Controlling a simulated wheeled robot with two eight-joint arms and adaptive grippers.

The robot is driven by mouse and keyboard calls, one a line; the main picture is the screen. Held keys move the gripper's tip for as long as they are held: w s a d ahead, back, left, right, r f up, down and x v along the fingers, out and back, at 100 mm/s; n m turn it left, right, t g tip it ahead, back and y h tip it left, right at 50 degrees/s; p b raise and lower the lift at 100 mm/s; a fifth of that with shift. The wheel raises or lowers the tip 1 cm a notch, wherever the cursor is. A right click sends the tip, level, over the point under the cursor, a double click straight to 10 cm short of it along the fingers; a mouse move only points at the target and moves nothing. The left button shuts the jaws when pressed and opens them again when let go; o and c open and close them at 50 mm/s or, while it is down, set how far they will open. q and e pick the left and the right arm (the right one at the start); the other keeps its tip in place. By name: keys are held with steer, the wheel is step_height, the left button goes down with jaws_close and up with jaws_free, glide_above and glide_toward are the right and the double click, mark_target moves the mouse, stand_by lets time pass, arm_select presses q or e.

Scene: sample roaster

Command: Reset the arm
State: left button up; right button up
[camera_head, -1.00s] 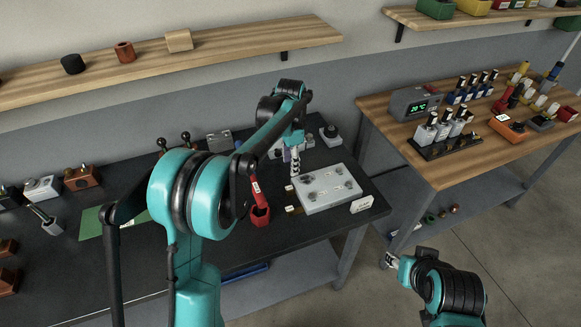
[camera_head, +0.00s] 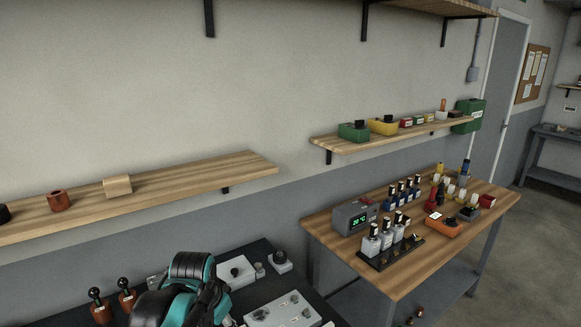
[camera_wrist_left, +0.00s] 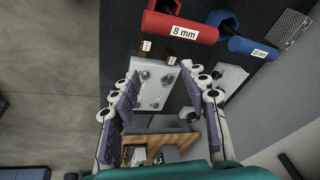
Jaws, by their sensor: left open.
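My left arm, teal and black, shows at the bottom of the head view; its gripper cannot be made out there. In the left wrist view my left gripper (camera_wrist_left: 161,75) is open, with its two purple-padded fingers apart and nothing held between them. A light grey plate with round metal fittings (camera_wrist_left: 152,92) lies beyond the fingers; part of it shows in the head view (camera_head: 283,312). A red tool labelled 8 mm (camera_wrist_left: 181,28) and a blue tool (camera_wrist_left: 248,46) lie past the fingertips. My right gripper is not in view.
A wooden table (camera_head: 408,283) at the right carries a grey display box (camera_head: 354,216), several bottles in a black rack (camera_head: 390,253) and an orange device (camera_head: 442,226). A wooden shelf (camera_head: 180,188) is on the wall. Dark-handled pieces (camera_head: 126,293) stand left of my arm.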

arm_select(q)
steer(key=s+f+n+t, duration=0.1)
steer(key=s+f+n, duration=0.1)
steer(key=s, duration=0.5)
steer(key=s+a+f+n+t, duration=0.1)
steer(key=s+f+n+t, duration=0.1)
steer(key=s, duration=0.4)
steer(key=shift+s+f+n+t, duration=0.2)
steer(key=shift+s+n+t, duration=0.15)
steer(key=shift+n, duration=0.45)
